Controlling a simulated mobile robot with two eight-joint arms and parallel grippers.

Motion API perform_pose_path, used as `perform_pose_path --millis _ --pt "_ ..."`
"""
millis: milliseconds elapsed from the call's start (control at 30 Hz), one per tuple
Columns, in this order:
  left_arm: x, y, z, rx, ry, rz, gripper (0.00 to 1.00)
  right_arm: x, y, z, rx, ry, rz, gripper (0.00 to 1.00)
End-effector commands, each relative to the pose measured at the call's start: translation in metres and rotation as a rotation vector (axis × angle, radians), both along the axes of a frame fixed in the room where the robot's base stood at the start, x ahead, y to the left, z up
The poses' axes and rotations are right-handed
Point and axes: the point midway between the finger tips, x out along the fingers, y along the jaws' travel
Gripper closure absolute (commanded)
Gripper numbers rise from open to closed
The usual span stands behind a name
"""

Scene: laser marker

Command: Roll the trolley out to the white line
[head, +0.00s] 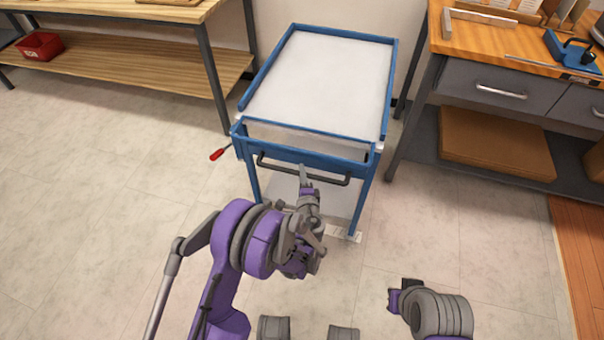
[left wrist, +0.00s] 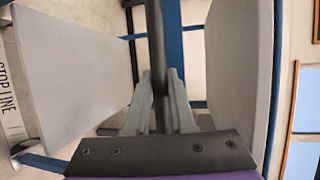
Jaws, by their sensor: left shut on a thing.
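The trolley (head: 318,80) has a blue frame and a pale top with a raised blue rim. It stands between two benches. Its dark handle bar (head: 275,168) runs across the front. My left gripper (head: 304,176) is shut on this handle; in the left wrist view its two fingers (left wrist: 160,100) sit either side of the bar (left wrist: 156,40). A white strip on the floor (head: 345,233) lies by the trolley's front right leg, partly hidden. In the left wrist view the strip reads "STOP LINE" (left wrist: 10,100).
A red-tipped lever (head: 217,154) sticks out at the trolley's left side. A wooden bench (head: 120,60) with a red bin (head: 40,46) stands left. A workbench with drawers (head: 500,88) stands close on the right. The floor in front is open around my arms.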

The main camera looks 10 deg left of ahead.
Motion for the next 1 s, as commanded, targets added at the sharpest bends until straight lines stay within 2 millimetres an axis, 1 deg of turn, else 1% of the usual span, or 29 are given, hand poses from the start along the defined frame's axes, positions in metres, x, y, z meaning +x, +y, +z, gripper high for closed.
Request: perform_pose_path --millis 367,400,467,500,567,867,967,1000 --pt "0.0 0.0 0.0 0.0 0.0 0.0 1.0 0.0 0.0 0.0 0.0 0.0 0.0 1.0" --pt "0.0 0.0 0.0 0.0 0.0 0.0 0.76 0.0 0.0 0.0 0.0 0.0 0.0 1.0" --pt "0.0 0.0 0.0 0.0 0.0 0.0 0.65 0.0 0.0 0.0 0.0 0.0 0.0 1.0" --pt "0.0 0.0 0.0 0.0 0.0 0.0 0.58 0.0 0.0 0.0 0.0 0.0 0.0 1.0" --pt "0.0 0.0 0.0 0.0 0.0 0.0 0.48 0.0 0.0 0.0 0.0 0.0 0.0 1.0" --pt "-0.001 0.0 0.001 0.0 0.0 0.0 0.48 0.0 0.0 0.0 0.0 0.0 0.0 1.0" --pt "-0.008 -0.003 0.002 0.0 0.0 -0.001 0.48 0.0 0.0 0.001 0.0 0.0 0.0 1.0" --pt "-0.013 -0.004 0.003 0.0 0.0 -0.001 0.48 0.0 0.0 0.002 0.0 -0.001 0.0 1.0"
